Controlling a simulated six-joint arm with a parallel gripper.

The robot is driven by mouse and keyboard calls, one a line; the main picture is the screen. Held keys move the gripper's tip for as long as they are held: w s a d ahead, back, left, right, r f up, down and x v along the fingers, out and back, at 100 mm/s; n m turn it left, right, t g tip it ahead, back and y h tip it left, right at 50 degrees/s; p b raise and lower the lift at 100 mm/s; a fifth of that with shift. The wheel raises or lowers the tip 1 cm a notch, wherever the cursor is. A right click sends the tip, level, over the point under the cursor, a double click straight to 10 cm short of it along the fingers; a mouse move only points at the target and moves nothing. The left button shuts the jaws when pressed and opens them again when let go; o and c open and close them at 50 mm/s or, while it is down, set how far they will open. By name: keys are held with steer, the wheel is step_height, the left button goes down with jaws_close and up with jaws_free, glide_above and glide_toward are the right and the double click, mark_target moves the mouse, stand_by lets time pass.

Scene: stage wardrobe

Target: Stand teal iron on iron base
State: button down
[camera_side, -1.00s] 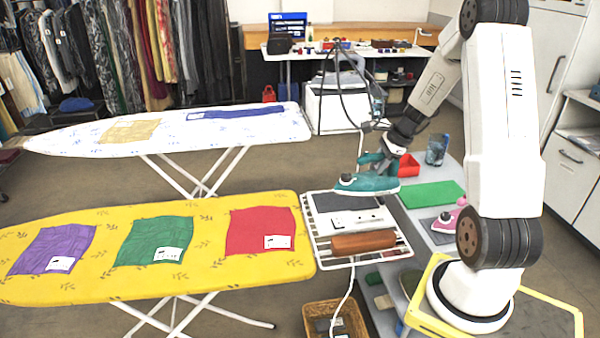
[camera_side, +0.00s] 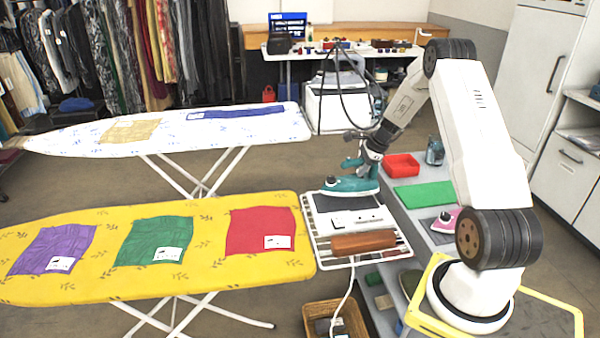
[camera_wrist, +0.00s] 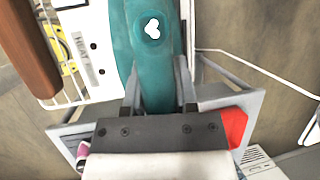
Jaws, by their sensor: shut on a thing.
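The teal iron (camera_side: 352,185) is in my gripper (camera_side: 368,160), which is shut on its handle. The iron is roughly level, sole down, over the far end of the dark iron base (camera_side: 342,203) on the white rack. I cannot tell whether the sole touches the base or hovers just above it. In the wrist view the iron's teal body (camera_wrist: 153,60) runs up between the two fingers of my gripper (camera_wrist: 160,95). The iron hides the far part of the base.
The yellow ironing board (camera_side: 205,250) is close on the left.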

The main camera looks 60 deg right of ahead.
steer(key=shift+w+d+f, duration=0.2)
steer(key=shift+w+f, duration=0.05)
steer(key=shift+f, duration=0.1)
steer(key=shift+w+d+f, duration=0.15)
steer(key=shift+w+f, duration=0.05)
steer(key=shift+f, duration=1.5)
steer(key=shift+f, duration=0.1)
steer(key=shift+c, duration=1.9)
jaws_free()
steer(key=shift+f, duration=0.1)
steer(key=v, duration=1.2)
steer(key=shift+s, duration=0.1)
